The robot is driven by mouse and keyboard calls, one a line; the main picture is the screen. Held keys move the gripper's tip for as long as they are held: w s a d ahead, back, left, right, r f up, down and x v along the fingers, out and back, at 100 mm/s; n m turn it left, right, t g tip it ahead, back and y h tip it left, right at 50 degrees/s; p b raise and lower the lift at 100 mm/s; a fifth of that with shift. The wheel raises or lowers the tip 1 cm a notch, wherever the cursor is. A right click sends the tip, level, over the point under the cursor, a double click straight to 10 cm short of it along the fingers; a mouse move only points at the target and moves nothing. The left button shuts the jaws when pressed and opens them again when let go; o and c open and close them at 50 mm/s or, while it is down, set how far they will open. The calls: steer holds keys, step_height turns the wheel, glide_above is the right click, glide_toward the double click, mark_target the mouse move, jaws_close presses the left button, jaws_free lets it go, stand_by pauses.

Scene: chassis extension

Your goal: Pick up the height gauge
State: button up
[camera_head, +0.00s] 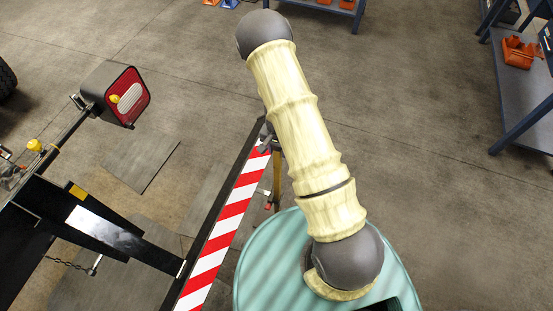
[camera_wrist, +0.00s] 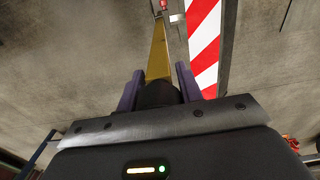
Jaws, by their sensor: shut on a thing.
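The height gauge (camera_wrist: 158,48) shows in the wrist view as a long yellow bar with a dark part at its near end. A small red and grey piece sits near its far end. My gripper (camera_wrist: 159,74) has purple fingers on either side of the gauge's near end and is shut on it. In the head view a short length of the yellow gauge (camera_head: 277,178) shows beside the striped board, partly behind my arm. My gripper is hidden there by my arm.
A red-and-white striped board (camera_head: 228,218) runs close beside the gauge and also shows in the wrist view (camera_wrist: 204,45). A black chassis frame (camera_head: 90,225) with a red tail lamp (camera_head: 128,97) stands at left. A blue shelf (camera_head: 520,90) holds orange items at right. Open floor lies between.

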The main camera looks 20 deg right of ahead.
mark_target(275, 150)
steer(key=shift+r, duration=1.5)
steer(key=shift+s+a+f+b, duration=0.1)
steer(key=shift+s+a+b, duration=0.55)
steer(key=shift+s, duration=0.2)
steer(key=s+a+b, duration=0.5)
steer(key=s+a, duration=0.4)
steer(key=s, duration=0.4)
steer(key=shift+a, duration=0.15)
steer(key=shift+w, duration=0.15)
